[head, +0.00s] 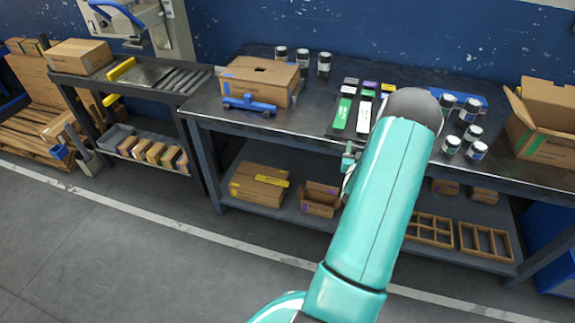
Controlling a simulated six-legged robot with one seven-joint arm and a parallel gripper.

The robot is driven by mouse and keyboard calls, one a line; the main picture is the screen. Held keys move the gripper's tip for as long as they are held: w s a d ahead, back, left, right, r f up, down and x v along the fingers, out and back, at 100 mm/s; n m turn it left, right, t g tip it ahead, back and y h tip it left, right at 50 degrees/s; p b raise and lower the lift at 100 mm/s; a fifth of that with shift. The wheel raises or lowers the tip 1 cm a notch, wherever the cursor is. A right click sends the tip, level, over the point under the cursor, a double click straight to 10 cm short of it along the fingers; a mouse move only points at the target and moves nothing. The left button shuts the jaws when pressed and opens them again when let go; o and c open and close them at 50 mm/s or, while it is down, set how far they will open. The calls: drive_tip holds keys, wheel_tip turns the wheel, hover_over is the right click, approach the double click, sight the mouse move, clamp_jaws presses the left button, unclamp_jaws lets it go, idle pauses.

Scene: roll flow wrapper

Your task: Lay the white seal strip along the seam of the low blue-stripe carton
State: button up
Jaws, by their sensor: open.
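A brown carton (258,76) with a blue mark on its left side stands on the left part of the dark bench, with a dark slot on its top. A white strip (364,116) lies on a dark mat right of the carton, beside a green strip (341,113). My gripper (347,162) is in front of the bench edge, below the strips and apart from them. It is open, small in view and partly hidden by my teal arm, which also covers part of the mat's right side.
A blue tool (248,104) lies against the carton's front. Jars (324,63) stand behind it, and more jars (470,110) stand right of my arm. An open carton (545,118) is at the right end. Cartons (258,185) and wooden trays (484,243) fill the lower shelf.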

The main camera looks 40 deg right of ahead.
drive_tip(key=w+a+r+n+t+y, duration=0.2)
drive_tip(key=w+a+r+n+y, duration=0.25)
drive_tip(key=w+a+r, duration=0.7)
drive_tip(key=w+a+r+n+y, duration=0.1)
drive_tip(key=w+a+r+y, duration=0.15)
drive_tip(key=a, duration=0.45)
drive_tip(key=w+a+r+n+y, duration=0.1)
drive_tip(key=w+a+r+y, duration=0.1)
drive_tip(key=w+a+r, duration=0.3)
drive_tip(key=s+a+r+n+g+y, duration=0.1)
drive_tip(key=s+a, duration=0.3)
drive_tip(key=a, duration=0.5)
drive_tip(key=s+a+r+n+g+y, duration=0.1)
drive_tip(key=s+a+r, duration=0.3)
drive_tip(key=a, duration=0.5)
drive_tip(key=s+a+r+n+g+y, duration=0.2)
drive_tip(key=s+a, duration=0.4)
drive_tip(key=a, duration=0.3)
drive_tip(key=shift+a+r+y, duration=0.25)
drive_tip(key=shift+r+y, duration=0.15)
drive_tip(key=shift+y, duration=0.2)
drive_tip(key=shift+o, duration=0.6)
drive_tip(key=s+a+n+g+y, duration=0.1)
drive_tip(key=s+a, duration=0.4)
drive_tip(key=s, duration=0.3)
drive_tip(key=shift+s+a+g, duration=0.2)
drive_tip(key=shift+s+g, duration=0.1)
drive_tip(key=shift+s, duration=0.1)
drive_tip(key=shift+r, duration=0.1)
